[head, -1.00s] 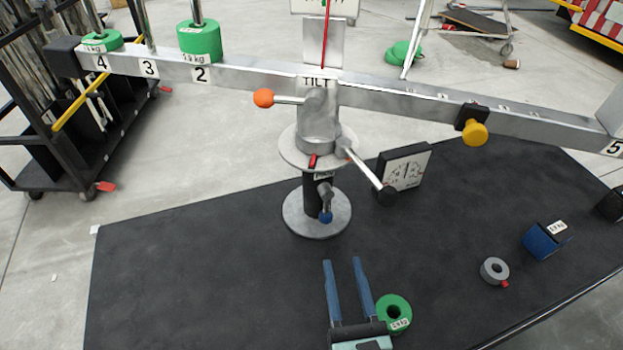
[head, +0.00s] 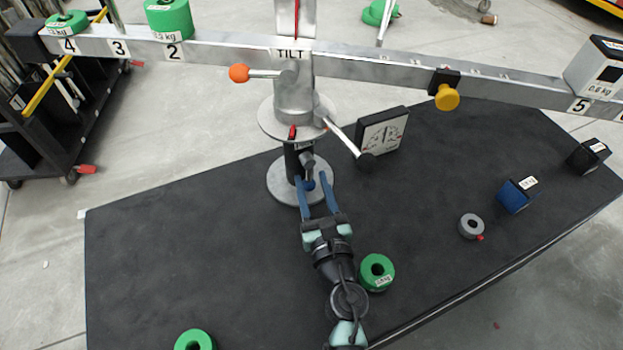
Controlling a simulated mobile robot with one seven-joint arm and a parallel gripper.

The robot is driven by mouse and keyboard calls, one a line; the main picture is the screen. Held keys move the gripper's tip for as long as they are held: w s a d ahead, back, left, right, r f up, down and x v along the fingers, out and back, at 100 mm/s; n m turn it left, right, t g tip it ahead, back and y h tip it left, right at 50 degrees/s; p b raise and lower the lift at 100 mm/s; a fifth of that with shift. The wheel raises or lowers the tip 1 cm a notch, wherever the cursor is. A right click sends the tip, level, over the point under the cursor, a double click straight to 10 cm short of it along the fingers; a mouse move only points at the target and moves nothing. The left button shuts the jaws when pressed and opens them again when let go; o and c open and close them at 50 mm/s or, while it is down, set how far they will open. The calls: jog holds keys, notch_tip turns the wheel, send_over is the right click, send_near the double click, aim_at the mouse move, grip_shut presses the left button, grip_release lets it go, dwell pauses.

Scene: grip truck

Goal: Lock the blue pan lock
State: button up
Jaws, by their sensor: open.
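The pan lock is a small lever with a blue knob (head: 309,185) low on the stand's post, just above the round base (head: 284,189). My gripper (head: 318,179) is open, with two long blue fingers pointing away from me. The fingertips reach the post's base, one on each side of the blue knob. I cannot tell whether either finger touches the knob. The lever's dark stem (head: 306,161) shows above the knob.
The balance beam (head: 370,70) crosses above the post. An orange-knobbed lever (head: 239,73) and a black-knobbed rod (head: 365,160) stick out. A dial box (head: 382,131) stands behind. Green rings (head: 377,272), a grey ring (head: 471,226) and a blue weight (head: 513,198) lie on the black table (head: 160,240).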

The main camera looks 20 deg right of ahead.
jog(key=shift+w+d, duration=0.1)
jog(key=shift+w, duration=0.35)
grip_shut()
dwell(1.2)
